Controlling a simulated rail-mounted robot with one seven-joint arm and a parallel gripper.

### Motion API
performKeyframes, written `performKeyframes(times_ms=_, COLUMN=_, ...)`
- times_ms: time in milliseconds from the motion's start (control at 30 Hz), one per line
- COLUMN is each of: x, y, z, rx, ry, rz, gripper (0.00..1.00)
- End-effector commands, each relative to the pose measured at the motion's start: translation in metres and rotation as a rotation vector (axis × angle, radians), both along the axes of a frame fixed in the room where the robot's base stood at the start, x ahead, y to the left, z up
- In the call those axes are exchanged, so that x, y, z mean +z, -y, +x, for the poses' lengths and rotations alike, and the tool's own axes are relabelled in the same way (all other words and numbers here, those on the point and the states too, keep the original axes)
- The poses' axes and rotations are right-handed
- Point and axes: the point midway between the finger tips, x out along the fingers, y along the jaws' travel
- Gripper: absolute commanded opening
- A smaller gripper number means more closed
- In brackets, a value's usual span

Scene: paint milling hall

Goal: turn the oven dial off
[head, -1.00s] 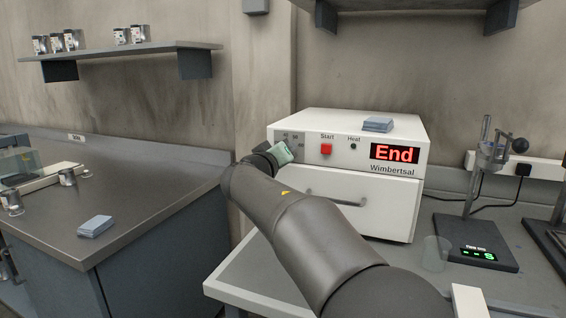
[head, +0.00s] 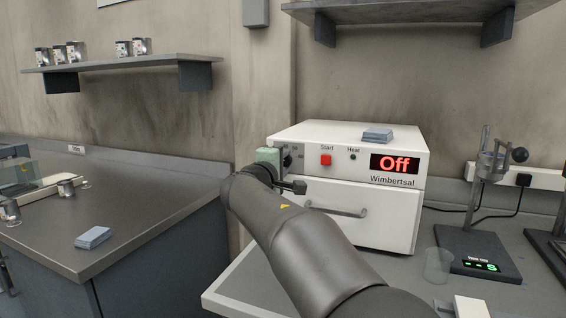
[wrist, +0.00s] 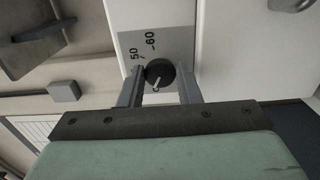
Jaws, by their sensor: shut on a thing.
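The white oven (head: 350,200) stands on the bench in the head view, and its red display (head: 394,164) reads "Off". Its black dial (wrist: 158,72) shows in the wrist view on a grey scale plate with 50 and 60 visible. The white pointer mark on the dial points down and left, away from the numbers. My gripper (wrist: 160,80) has one finger on each side of the dial and is shut on it. In the head view my gripper (head: 281,158) is at the oven's upper left front and partly covers the dial and scale.
The oven has a red Start button (head: 325,160), a Heat lamp (head: 352,156) and a drawer handle (head: 338,210) near my arm. A blue-grey pad (head: 377,135) lies on top. A clear beaker (head: 438,265) and a scale (head: 478,250) stand to the right.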

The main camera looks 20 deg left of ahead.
Motion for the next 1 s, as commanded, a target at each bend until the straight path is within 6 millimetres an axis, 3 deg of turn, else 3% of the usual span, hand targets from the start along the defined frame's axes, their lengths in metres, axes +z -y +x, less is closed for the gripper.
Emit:
performKeyframes(times_ms=400, x=-0.001, y=-0.0004, z=-0.0001, rx=-0.001, ry=-0.012, rz=-0.224, gripper=0.08)
performKeyframes(times_ms=1000, x=-0.0016, y=-0.0003, z=0.0, rx=0.0, ry=-0.014, rz=-0.271, gripper=0.08)
